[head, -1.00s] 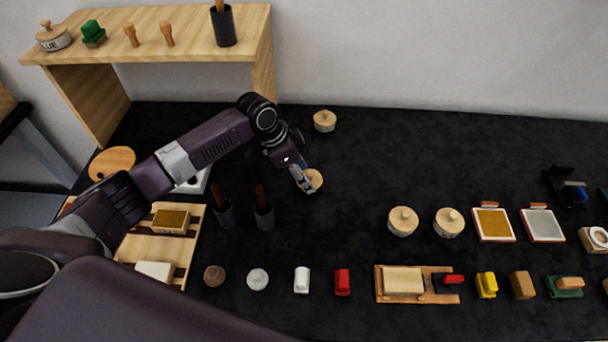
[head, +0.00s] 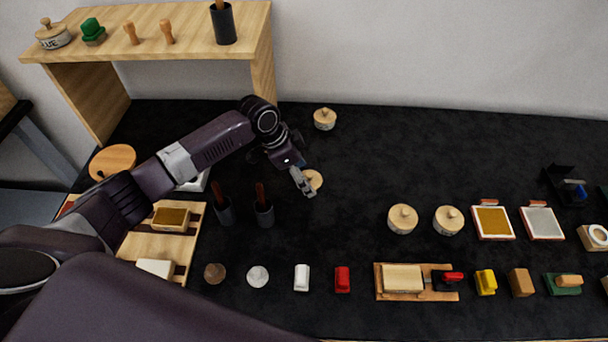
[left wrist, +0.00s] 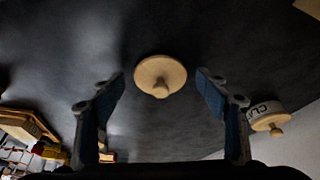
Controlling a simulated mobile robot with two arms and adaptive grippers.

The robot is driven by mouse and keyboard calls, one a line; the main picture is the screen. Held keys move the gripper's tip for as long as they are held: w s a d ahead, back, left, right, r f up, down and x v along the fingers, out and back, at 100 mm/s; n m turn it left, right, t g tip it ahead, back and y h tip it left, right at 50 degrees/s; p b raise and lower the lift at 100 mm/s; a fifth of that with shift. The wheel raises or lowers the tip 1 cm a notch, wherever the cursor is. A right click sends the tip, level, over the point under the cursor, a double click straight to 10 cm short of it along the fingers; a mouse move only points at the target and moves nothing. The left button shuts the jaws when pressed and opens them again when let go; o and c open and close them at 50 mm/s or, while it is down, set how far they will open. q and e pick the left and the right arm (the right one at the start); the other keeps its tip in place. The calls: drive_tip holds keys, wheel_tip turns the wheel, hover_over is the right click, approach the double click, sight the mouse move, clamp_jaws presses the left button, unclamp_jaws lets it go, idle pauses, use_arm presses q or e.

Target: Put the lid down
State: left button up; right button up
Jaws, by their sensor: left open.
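A round light wooden lid (head: 313,179) with a small knob lies on the dark table behind the two dark cups. It also shows in the left wrist view (left wrist: 161,75), knob towards the camera, apart from both fingers. My left gripper (head: 305,186) is right beside and partly over the lid in the head view. In the left wrist view the left gripper (left wrist: 161,105) is open, its blue-padded fingers wide apart with nothing between them touching. My right gripper does not show.
A lidded pot (head: 324,119) stands behind; its lettering shows in the left wrist view (left wrist: 267,115). Two dark cups (head: 264,215) with brown handles stand in front. Two more lidded pots (head: 403,219) stand to the right. The table between them and my left gripper is clear.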

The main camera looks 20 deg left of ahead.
use_arm(q)
drive_tip(key=b+v, duration=0.2)
drive_tip(key=v, duration=1)
